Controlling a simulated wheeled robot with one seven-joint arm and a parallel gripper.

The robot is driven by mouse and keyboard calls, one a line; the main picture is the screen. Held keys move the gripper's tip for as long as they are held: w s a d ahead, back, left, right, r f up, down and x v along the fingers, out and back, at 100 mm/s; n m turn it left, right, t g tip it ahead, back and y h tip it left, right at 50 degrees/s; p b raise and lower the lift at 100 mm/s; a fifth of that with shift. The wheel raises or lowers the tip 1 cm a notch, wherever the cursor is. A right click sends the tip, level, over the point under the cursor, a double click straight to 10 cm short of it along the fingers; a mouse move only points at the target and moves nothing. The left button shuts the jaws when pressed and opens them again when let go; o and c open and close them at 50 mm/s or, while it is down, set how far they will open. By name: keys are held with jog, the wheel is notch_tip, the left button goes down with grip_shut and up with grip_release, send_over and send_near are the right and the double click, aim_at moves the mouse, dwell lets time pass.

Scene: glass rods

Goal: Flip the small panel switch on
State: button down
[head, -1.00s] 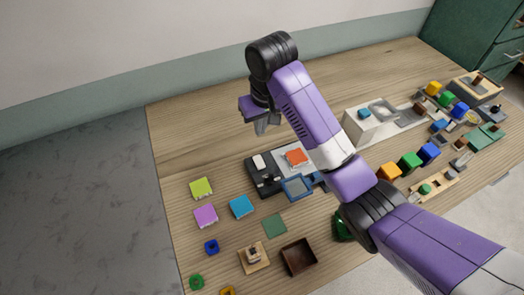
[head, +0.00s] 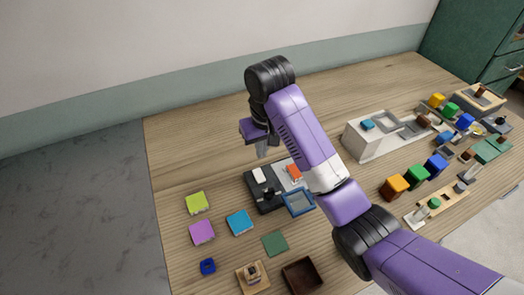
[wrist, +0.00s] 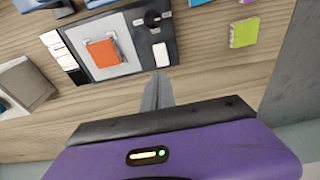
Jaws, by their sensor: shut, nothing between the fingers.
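A dark panel (head: 255,197) stands on the wooden table near the middle in the head view. It bears a small pale rectangular switch (head: 259,174) and a black knob (head: 269,192). In the wrist view the same switch (wrist: 160,55) and knob (wrist: 153,18) show at the panel's right end. Whether the switch is on or off is not clear. My gripper (head: 262,155) is shut and empty, pointing down just behind the switch. In the wrist view its fingertips (wrist: 158,76) appear close to the switch's near end; contact cannot be told.
Green (head: 197,203), purple (head: 202,231) and blue (head: 239,222) squares lie left. A white box (head: 365,143) stands right. The table behind the panel is clear.

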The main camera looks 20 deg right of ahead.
aim_at(259, 170)
jog(key=f, duration=0.3)
jog(key=w+f, duration=0.1)
jog(key=f, duration=0.5)
jog(key=shift+w+f, duration=0.1)
jog(key=shift+w, duration=0.15)
jog(key=shift+w+f+b, duration=0.15)
jog(key=shift+f+b, duration=0.05)
jog(key=shift+b, duration=0.25)
jog(key=shift+s+r, duration=0.15)
jog(key=shift+s, duration=0.05)
jog(key=shift+w+f, duration=0.2)
jog(key=shift+s+r+p, duration=0.25)
jog(key=shift+s+p, duration=0.65)
jog(key=shift+p, duration=0.2)
jog(key=shift+r, duration=0.1)
